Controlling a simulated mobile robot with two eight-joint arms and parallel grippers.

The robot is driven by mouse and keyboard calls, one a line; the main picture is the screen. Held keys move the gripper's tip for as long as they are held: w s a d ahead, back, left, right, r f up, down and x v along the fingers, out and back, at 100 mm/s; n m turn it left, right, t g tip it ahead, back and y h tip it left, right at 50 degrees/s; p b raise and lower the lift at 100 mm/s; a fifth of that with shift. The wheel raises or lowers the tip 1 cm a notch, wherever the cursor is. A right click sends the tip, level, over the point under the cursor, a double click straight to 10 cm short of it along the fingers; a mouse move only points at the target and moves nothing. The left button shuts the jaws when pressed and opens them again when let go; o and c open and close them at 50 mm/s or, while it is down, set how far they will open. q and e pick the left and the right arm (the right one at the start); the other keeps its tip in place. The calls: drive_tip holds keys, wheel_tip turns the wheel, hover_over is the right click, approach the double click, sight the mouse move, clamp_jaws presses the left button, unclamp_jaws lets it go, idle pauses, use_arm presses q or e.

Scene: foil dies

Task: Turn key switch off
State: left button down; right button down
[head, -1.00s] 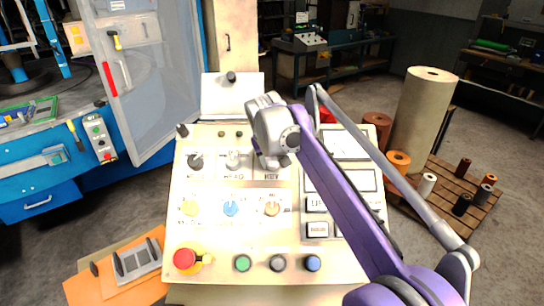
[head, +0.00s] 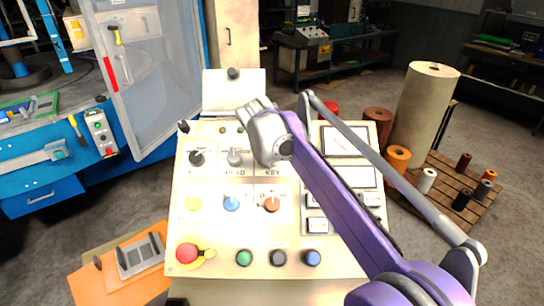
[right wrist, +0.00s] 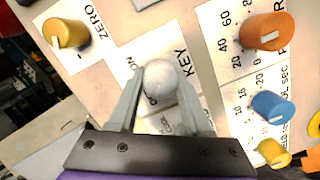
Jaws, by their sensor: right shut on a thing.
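The key switch (right wrist: 161,78) shows in the right wrist view as a rounded pale grey knob beside the printed word KEY. The word ON is printed to its left. My right gripper (right wrist: 159,86) is shut on the knob, with one finger on each side of it. The fingers and the knob hide part of the labels, and I cannot tell the key's setting. In the head view my right gripper covers the key switch on the control panel (head: 215,275), above the KEY label. My left gripper is not in view.
The panel also bears a blue knob (head: 231,203), an orange knob (head: 271,204), a red stop button (head: 187,253) and several push buttons. In the right wrist view a yellow knob (right wrist: 66,34) stands to the left and other knobs to the right.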

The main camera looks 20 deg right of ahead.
idle(0.4)
drive_tip(key=shift+c, duration=1.8)
unclamp_jaws()
drive_tip(key=v, duration=1)
drive_tip(key=shift+s+a+r, duration=0.15)
drive_tip(key=shift+s+r, duration=0.05)
drive_tip(key=shift+r, duration=0.1)
drive_tip(key=s+d+f+m+y, duration=0.1)
drive_tip(key=s+f+m, duration=0.2)
drive_tip(key=s+f, duration=0.5)
drive_tip(key=s+d+f+m+y, duration=0.1)
drive_tip(key=s+f+m, duration=0.1)
drive_tip(key=s+f, duration=0.7)
drive_tip(key=s+d+f+m+y, duration=0.1)
drive_tip(key=s+f+m, duration=0.2)
drive_tip(key=s+f, duration=0.6)
drive_tip(key=shift+s+d+f+m+t, duration=0.1)
drive_tip(key=shift+s+d+m+t, duration=0.05)
drive_tip(key=shift+s, duration=0.35)
drive_tip(key=shift+s+d+f+m+t, duration=0.1)
drive_tip(key=shift+s+d+m+t, duration=0.05)
drive_tip(key=shift+s, duration=0.35)
